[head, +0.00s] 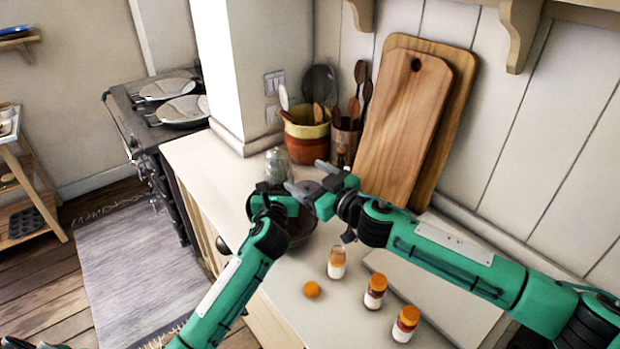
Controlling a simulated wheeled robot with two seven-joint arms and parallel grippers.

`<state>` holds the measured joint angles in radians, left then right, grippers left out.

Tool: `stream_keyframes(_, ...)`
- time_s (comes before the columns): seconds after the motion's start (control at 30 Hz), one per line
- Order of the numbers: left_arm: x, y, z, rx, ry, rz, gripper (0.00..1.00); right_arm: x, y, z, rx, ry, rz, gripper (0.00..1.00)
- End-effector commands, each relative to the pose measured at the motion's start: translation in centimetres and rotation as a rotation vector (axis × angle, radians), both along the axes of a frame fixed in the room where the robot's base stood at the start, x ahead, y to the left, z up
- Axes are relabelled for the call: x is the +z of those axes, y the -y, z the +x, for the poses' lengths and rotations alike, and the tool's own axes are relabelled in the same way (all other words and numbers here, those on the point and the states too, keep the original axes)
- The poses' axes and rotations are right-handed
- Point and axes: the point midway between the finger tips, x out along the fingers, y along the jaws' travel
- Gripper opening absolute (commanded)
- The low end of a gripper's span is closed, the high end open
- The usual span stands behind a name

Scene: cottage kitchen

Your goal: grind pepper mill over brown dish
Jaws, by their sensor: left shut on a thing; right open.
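The brown dish (298,238) is on the counter, and both grippers cover much of it. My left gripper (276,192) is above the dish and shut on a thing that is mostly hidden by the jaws. No pepper mill shows clearly, so I cannot tell its shape or tilt from here. My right gripper (308,192) is open just to the right of the left one, over the dish, with its fingers pointing left. I cannot tell whether the two grippers touch.
A clear glass jar (278,162) shows just behind my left gripper. Spice jars (375,292) and a small round orange thing (312,289) are on the front right counter. Cutting boards (403,130) lean on the wall beside a yellow-and-brown utensil pot (306,138). A stove (155,125) is left.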

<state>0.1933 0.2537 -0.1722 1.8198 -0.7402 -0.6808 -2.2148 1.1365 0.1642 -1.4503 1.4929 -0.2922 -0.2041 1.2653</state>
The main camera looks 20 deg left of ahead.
Motion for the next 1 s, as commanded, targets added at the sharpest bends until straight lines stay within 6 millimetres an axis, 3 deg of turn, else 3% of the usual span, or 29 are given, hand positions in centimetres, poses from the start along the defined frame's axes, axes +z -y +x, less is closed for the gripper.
stream_keyframes(0.33, 0.1, 0.0, 0.0, 0.000, 0.001, 0.000, 0.22, 0.0, 0.0, 0.1, -0.002, 0.014, -0.007, 0.76)
stream_keyframes(0.47, 0.1, 0.0, 0.0, 0.000, 0.001, 0.000, 0.22, -0.2, 0.0, 0.5, -0.012, 0.104, -0.052, 0.76)
stream_keyframes(1.0, 0.1, 0.0, 0.0, 0.000, 0.001, 0.000, 0.22, 0.5, -0.1, 4.0, -0.073, 1.067, -0.483, 0.76)
